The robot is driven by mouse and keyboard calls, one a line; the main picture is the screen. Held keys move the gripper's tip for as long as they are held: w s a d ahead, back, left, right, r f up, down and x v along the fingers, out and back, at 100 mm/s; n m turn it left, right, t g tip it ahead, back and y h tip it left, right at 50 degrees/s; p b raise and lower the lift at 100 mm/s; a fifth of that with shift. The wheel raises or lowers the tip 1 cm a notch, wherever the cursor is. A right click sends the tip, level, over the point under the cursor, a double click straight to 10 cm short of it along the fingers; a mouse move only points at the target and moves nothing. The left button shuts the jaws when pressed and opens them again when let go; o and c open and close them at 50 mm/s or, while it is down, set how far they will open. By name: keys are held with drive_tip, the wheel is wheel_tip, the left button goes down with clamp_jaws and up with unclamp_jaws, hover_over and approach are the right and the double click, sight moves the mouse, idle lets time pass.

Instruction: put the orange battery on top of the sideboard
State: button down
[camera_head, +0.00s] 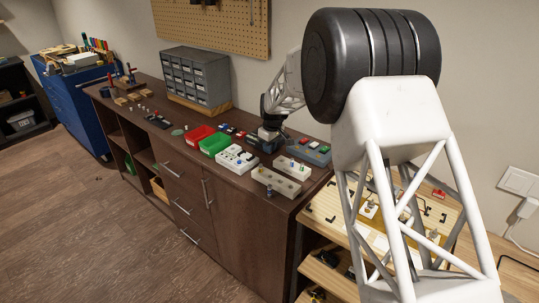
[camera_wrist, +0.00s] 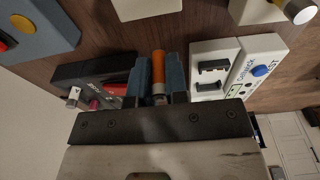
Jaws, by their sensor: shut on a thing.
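The orange battery (camera_wrist: 158,68) is upright in the wrist view, a slim orange cylinder with a pale lower band. My gripper (camera_wrist: 158,85) is shut on it, with one blue-grey finger on each side. In the head view, my gripper (camera_head: 268,134) is low over the right part of the top of the dark brown sideboard (camera_head: 240,222); the battery cannot be made out there. Bare sideboard top (camera_wrist: 205,18) shows in the wrist view beyond the fingers. I cannot tell whether the battery touches the top.
A white battery tester (camera_wrist: 238,68) stands close right of the fingers, and a black device (camera_wrist: 92,72) close left.

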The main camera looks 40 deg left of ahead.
drive_tip(key=shift+f, duration=1.75)
drive_tip(key=shift+f, duration=0.15)
drive_tip(key=c, duration=1.1)
unclamp_jaws()
drive_tip(key=r, duration=0.4)
drive_tip(key=d+r, duration=0.1)
drive_tip(key=r, duration=0.7)
drive_tip(key=shift+d+r, duration=0.1)
drive_tip(key=shift+d, duration=0.15)
drive_tip(key=shift+d, duration=0.1)
